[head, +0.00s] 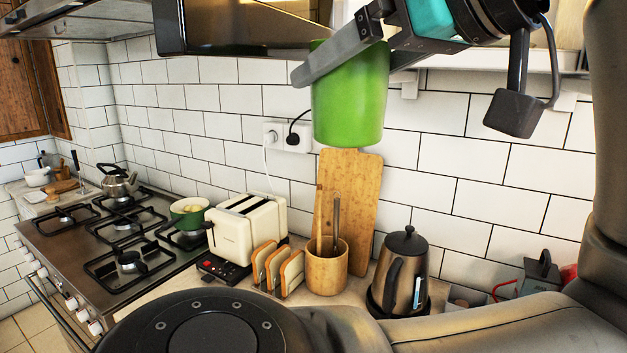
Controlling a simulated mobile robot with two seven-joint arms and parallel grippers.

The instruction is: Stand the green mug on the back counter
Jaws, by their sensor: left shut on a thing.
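The green mug (350,105) hangs in the air at the upper middle, in front of the tiled wall. My left gripper (345,62) is shut on it near its upper part, with one grey finger across the near side. The mug looks about upright; its handle is not visible, and its top is partly hidden by the finger. The back counter (165,290) runs along the wall below, well beneath the mug. My right gripper is not in view.
On the counter stand a cream toaster (248,230), a toast rack (278,268), a wooden utensil pot (327,270), a cutting board (352,200) and a dark kettle (400,270). The stove (120,240) holds a green pot (188,213). A shelf edge (500,60) lies right of the mug.

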